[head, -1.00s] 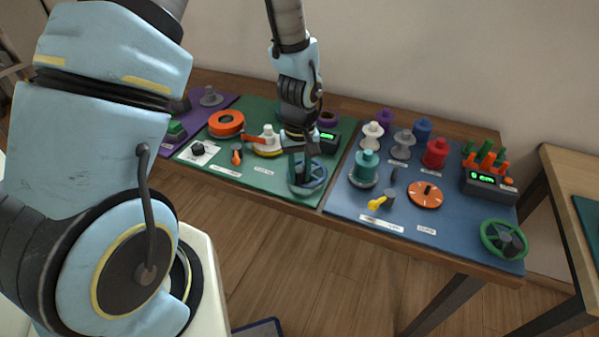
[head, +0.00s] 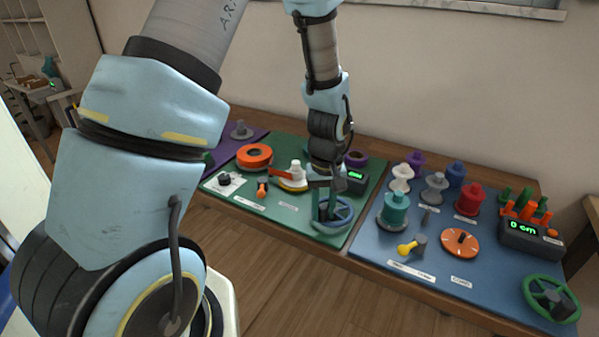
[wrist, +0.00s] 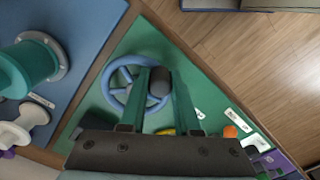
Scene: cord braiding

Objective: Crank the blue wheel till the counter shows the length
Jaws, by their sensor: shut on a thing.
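The blue wheel (head: 345,222) is at the front right of the green board, and its spoked rim also shows in the wrist view (wrist: 116,76). My gripper (head: 322,212) is over the wheel. In the wrist view its two green fingers (wrist: 159,84) are shut on the wheel's dark handle knob (wrist: 158,80), at the rim's right side. A counter (head: 355,177) with a green display stands behind the wheel on the same board. Its digits are too small to read. My wrist hides part of the board.
A blue board (head: 440,288) to the right holds spools, an orange disc (head: 460,243), a counter reading 0 cm (head: 530,233) and a green wheel (head: 551,298). An orange ring (head: 254,155) and a white spool (head: 294,172) are on the green board.

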